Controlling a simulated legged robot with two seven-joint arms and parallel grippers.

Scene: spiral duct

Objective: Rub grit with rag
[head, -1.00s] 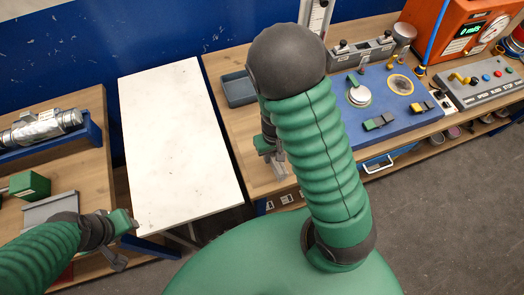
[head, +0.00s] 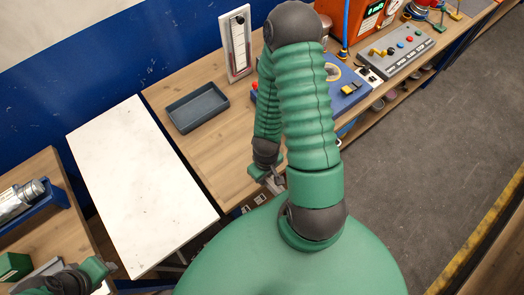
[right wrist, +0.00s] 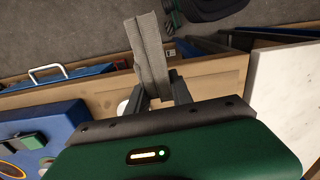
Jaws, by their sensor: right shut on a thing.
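My right gripper (head: 268,176) hangs over the front edge of the wooden bench, beside my upright green arm in the head view. In the right wrist view its jaws (right wrist: 160,95) are shut on a grey, folded, pad-like thing, which looks like the rag (right wrist: 149,52). The rag is held clear, above the bench edge and floor. In the head view the rag is too small to make out. My left gripper (head: 98,272) is at the lower left, near the white board's corner; its jaws are not clear. I cannot make out any grit for certain.
A white board (head: 140,185) lies left of the wooden bench (head: 215,160). An empty dark tray (head: 197,107) and an upright gauge (head: 236,45) stand on the bench. The blue panel (head: 345,98) is partly hidden by my arm. A grey button box (head: 402,53) stands farther right.

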